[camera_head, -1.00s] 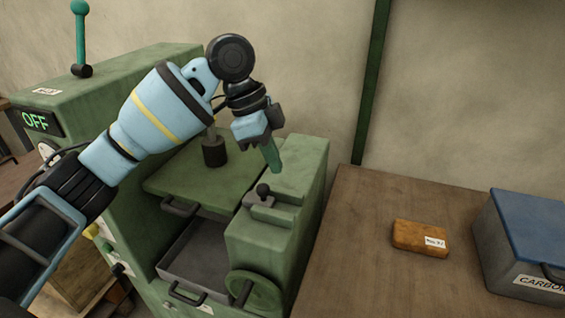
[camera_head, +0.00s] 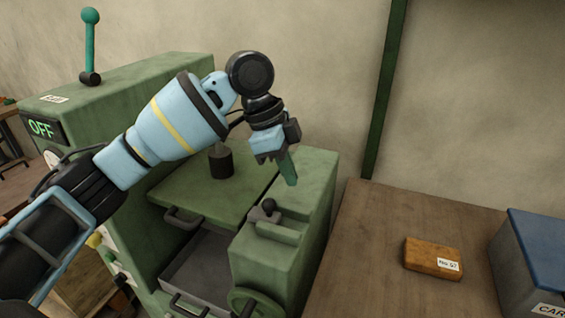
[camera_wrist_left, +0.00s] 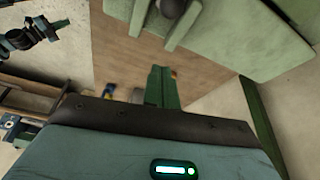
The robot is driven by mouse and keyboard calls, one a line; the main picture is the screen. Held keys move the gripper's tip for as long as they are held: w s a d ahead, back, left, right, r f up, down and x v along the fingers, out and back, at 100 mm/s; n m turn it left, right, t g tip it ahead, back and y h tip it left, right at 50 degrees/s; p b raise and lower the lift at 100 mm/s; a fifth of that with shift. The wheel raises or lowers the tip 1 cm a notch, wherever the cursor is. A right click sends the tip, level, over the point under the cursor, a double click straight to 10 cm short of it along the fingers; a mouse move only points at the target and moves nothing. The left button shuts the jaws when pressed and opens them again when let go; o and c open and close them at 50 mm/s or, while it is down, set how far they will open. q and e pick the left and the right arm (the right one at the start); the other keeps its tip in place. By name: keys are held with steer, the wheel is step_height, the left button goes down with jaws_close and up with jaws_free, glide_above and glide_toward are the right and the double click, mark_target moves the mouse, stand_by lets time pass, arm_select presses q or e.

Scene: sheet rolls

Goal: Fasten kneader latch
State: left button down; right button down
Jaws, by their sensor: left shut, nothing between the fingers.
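The kneader latch, a small grey piece with a round black knob (camera_head: 268,206), sits on top of the green machine's front block (camera_head: 270,255). In the left wrist view the knob (camera_wrist_left: 173,8) shows at the top edge, partly cut off. My left gripper (camera_head: 289,172) hangs above and behind the latch, apart from it, with its green fingers shut and empty, pointing down. Its fingers also show in the left wrist view (camera_wrist_left: 161,88). A dark arm end at the upper left of the left wrist view (camera_wrist_left: 32,38) looks like my right one; its jaw state is unclear.
The kneader's green lid (camera_head: 212,185) lies flat beside the block, above a grey tray (camera_head: 205,265). A green lever (camera_head: 91,45) stands upright at the back left. A brown block (camera_head: 432,258) and a blue-lidded box (camera_head: 535,255) rest on the wooden table (camera_head: 375,240).

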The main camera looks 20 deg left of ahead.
mark_target(260, 210)
arm_select(q)
steer(key=x, duration=0.6)
steer(key=shift+a+f, duration=0.15)
steer(key=shift+a, duration=0.05)
steer(key=shift+s+a, duration=0.15)
steer(key=shift+a, duration=1.05)
steer(key=shift+s+a+f, duration=0.15)
steer(key=shift+a, duration=0.4)
arm_select(e)
steer(key=shift+s, duration=0.15)
